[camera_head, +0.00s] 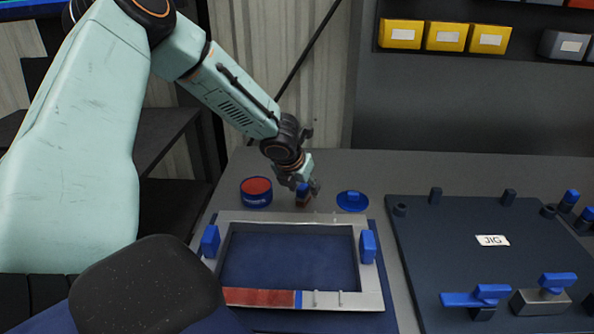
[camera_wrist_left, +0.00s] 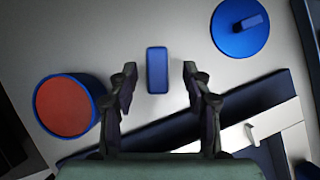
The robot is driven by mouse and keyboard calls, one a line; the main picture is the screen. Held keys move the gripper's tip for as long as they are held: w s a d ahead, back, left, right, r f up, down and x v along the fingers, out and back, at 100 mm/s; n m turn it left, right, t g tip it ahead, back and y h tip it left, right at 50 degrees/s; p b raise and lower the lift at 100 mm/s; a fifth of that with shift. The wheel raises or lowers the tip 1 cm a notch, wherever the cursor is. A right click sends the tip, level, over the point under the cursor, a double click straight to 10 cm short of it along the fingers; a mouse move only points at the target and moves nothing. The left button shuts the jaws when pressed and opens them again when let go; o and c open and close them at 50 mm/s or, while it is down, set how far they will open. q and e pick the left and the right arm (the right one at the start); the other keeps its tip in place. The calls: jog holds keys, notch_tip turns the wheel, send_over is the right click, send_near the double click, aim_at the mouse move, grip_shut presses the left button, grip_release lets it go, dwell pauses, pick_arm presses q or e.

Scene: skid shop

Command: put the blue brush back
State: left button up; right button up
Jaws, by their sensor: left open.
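The blue brush (camera_head: 303,198) stands on the grey bench with its blue handle up and a brownish lower part. In the left wrist view the brush (camera_wrist_left: 157,70) lies between the two fingertips, with a gap on each side. My left gripper (camera_head: 305,187) is open just above and around the brush handle, and partly hides it. A blue tin with red contents (camera_head: 256,192) stands left of the brush; it also shows in the left wrist view (camera_wrist_left: 67,106). A round blue lid with a handle (camera_head: 352,201) lies to the right. My right gripper is not in view.
A pale frame (camera_head: 290,217) with blue blocks and a red-coated front bar lies on a blue mat nearer to me. A dark jig board (camera_head: 430,250) with blue clamps and posts takes up the right. Yellow bins (camera_head: 445,36) sit on the back shelf. The bench behind the brush is clear.

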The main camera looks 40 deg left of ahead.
pick_arm(q)
jog(key=p+v, duration=0.3)
jog(key=v, duration=0.6)
jog(key=shift+r, duration=0.15)
jog(key=shift+s, duration=0.15)
